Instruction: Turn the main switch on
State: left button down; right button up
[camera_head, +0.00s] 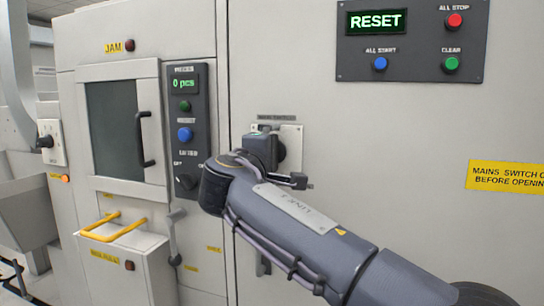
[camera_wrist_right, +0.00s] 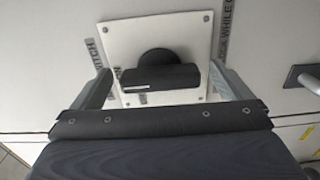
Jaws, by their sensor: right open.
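The main switch, a black rotary handle on a pale square plate (camera_head: 291,133), is on the cabinet front and is mostly hidden behind my right gripper in the head view. In the right wrist view the black handle (camera_wrist_right: 160,77) is a bar with a round hub, lying crosswise on its white plate (camera_wrist_right: 125,40). My right gripper (camera_head: 282,168) is in front of the plate. Its fingers (camera_wrist_right: 162,88) are open, one on each side of the handle, with a gap at the left; contact at the right is unclear. My left gripper is not in view.
A panel with a green RESET display (camera_head: 376,20) and buttons is at upper right. A dark control strip (camera_head: 185,130), a windowed door (camera_head: 115,125) and a yellow handle (camera_head: 112,229) are left of my arm. Another black-handled switch (camera_head: 46,142) is at far left.

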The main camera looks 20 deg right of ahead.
jog(key=v, duration=0.7)
jog(key=shift+s+a+b, duration=0.25)
jog(key=shift+s+b, duration=0.1)
jog(key=shift+d, duration=0.1)
